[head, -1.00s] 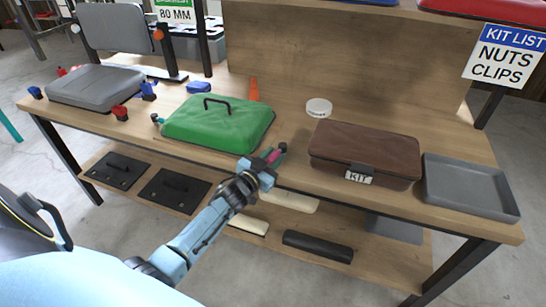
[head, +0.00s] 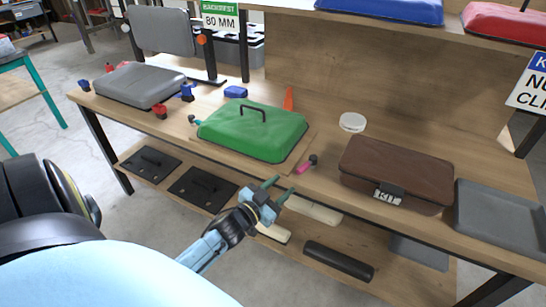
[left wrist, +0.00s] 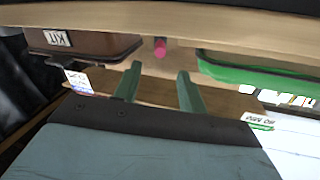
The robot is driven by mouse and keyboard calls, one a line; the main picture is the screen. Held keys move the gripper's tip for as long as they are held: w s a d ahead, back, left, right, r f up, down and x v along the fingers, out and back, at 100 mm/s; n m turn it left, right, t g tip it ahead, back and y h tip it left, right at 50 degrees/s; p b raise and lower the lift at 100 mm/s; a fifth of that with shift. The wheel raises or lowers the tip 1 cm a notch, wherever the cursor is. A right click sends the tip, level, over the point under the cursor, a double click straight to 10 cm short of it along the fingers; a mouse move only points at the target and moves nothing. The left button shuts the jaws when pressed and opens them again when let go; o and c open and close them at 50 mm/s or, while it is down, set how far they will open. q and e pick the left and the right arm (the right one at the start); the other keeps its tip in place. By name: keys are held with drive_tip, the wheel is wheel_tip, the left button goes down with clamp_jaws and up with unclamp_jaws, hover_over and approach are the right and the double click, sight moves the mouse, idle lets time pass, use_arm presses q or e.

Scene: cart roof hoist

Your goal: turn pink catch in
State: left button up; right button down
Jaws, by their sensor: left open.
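The pink catch (head: 302,168), with a dark knob at one end, sits on the bench board just right of the green cover (head: 252,131). In the left wrist view the catch (left wrist: 160,47) shows as a small pink end at the bench edge, with the green cover (left wrist: 255,75) to its right. My left gripper (head: 281,187) is open and empty, in front of the bench edge and apart from the catch. In the left wrist view its two fingers (left wrist: 159,72) point toward the catch. My right gripper is not in view.
A teal catch (head: 194,120) sits at the green cover's left side. A brown KIT case (head: 395,170) and a grey tray (head: 500,215) stand to the right. A white round tub (head: 352,122) is behind. The lower shelf holds black plates (head: 203,188) and a black roll (head: 338,261).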

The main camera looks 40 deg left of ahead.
use_arm(q)
drive_tip(key=s, duration=0.2)
drive_tip(key=shift+s, duration=0.4)
